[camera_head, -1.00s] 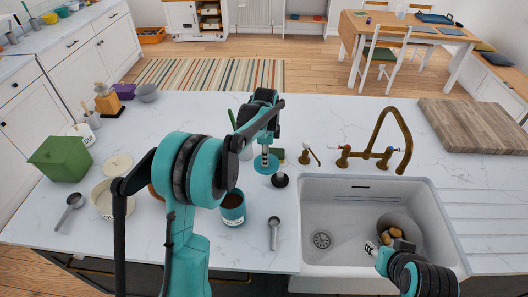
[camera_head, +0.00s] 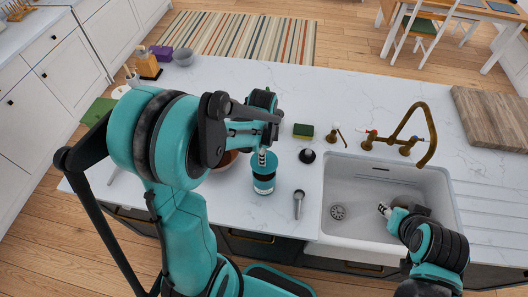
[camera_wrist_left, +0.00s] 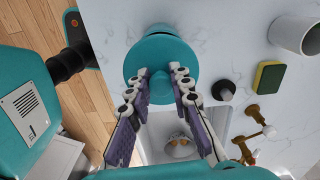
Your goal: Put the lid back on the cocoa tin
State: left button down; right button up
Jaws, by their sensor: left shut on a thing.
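The cocoa tin (camera_head: 264,184) stands upright on the counter, teal with a darker band. My left gripper (camera_head: 262,158) points down over it, shut on the teal lid (camera_head: 265,164). In the left wrist view the round lid (camera_wrist_left: 161,60) sits between the fingertips of the left gripper (camera_wrist_left: 162,75). A rim of teal shows behind it. The lid covers the tin's mouth from above; I cannot tell whether it is seated or slightly above the rim. My right gripper (camera_head: 386,210) is low over the sink, its fingers too small to read.
A metal scoop (camera_head: 299,203) lies right of the tin. A black round-based item (camera_head: 307,156) and a sponge (camera_head: 303,131) are behind it. A brown bowl (camera_head: 228,160) is partly hidden by my left arm. The sink (camera_head: 345,190) and brass tap (camera_head: 405,145) are at right.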

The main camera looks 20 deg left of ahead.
pick_arm(q)
jog(key=shift+f+b, duration=2.05)
jog(key=shift+f, duration=0.8)
jog(key=shift+f+b, duration=0.15)
jog(key=shift+b, duration=0.55)
dwell(0.4)
jog(key=c, duration=0.8)
grip_release()
jog(key=shift+r+p, duration=2.55)
jog(key=shift+r, duration=1)
